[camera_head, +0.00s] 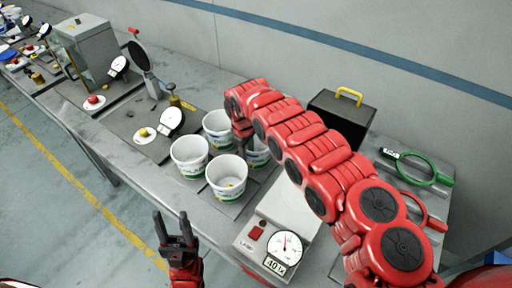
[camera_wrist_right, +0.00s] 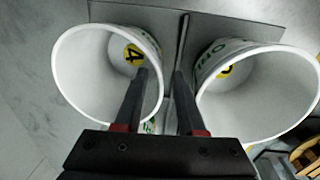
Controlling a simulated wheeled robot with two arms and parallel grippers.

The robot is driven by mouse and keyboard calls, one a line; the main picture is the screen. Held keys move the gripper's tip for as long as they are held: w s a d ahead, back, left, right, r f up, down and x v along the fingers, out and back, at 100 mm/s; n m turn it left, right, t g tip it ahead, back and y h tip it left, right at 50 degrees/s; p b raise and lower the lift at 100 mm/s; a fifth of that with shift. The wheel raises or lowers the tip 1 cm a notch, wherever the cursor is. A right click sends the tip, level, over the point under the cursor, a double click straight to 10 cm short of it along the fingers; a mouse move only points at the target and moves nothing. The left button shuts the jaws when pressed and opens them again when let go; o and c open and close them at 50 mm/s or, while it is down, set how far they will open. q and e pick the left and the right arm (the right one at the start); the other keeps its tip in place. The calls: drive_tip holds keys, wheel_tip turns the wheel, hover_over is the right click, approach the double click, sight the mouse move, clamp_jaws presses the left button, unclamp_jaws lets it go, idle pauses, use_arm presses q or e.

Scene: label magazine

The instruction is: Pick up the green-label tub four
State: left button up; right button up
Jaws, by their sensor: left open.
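In the right wrist view, a white tub (camera_wrist_right: 75,85) has a yellow disc marked 4 inside on its bottom. A second white tub (camera_wrist_right: 265,90) with green print stands to its right. My right gripper (camera_wrist_right: 162,74) is open, with one finger over the inside of tub four and the other outside its rim; whether they touch the wall cannot be told. In the head view, my right gripper (camera_head: 243,140) is low among the white tubs, near the back tub (camera_head: 217,124) and the partly hidden right tub (camera_head: 258,157). My left gripper (camera_head: 176,232) is open and empty, in front of the bench.
Two more tubs, left (camera_head: 189,160) and front (camera_head: 227,182), stand close by. A scale (camera_head: 275,240) with a dial is to the right. A dark box (camera_head: 341,118) with a yellow handle and a green-ringed tool (camera_head: 420,168) lie behind my right arm. Gauges stand left.

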drive_tip(key=shift+s+f, duration=0.15)
drive_tip(key=shift+f, duration=1.25)
clamp_jaws()
